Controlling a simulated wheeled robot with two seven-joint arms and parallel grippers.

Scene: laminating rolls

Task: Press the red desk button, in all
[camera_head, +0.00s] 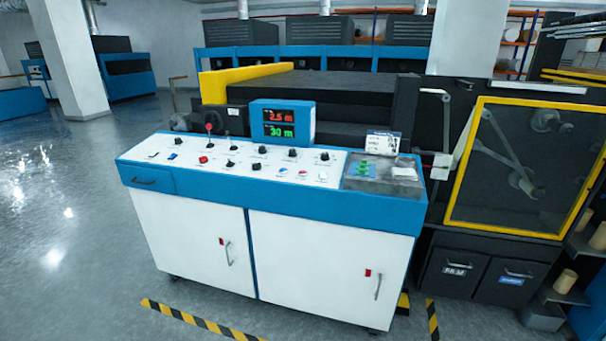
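A control desk (330,221) with a white sloped top and blue edges stands in the middle of the view. A small red button (203,159) sits on the left part of its top, near a blue button (173,155). A lever with a red ball knob (209,127) stands just behind the red button. Several black knobs and small round buttons are spread over the panel; one round button (303,173) looks partly red, but it is too small to tell. Neither of my grippers is in view.
A display (283,122) with red and green digits stands at the desk's back edge. A grey tray (380,184) with green items is at the right end. A yellow-framed machine (520,165) stands to the right. Open floor (60,230) lies left, with striped tape in front.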

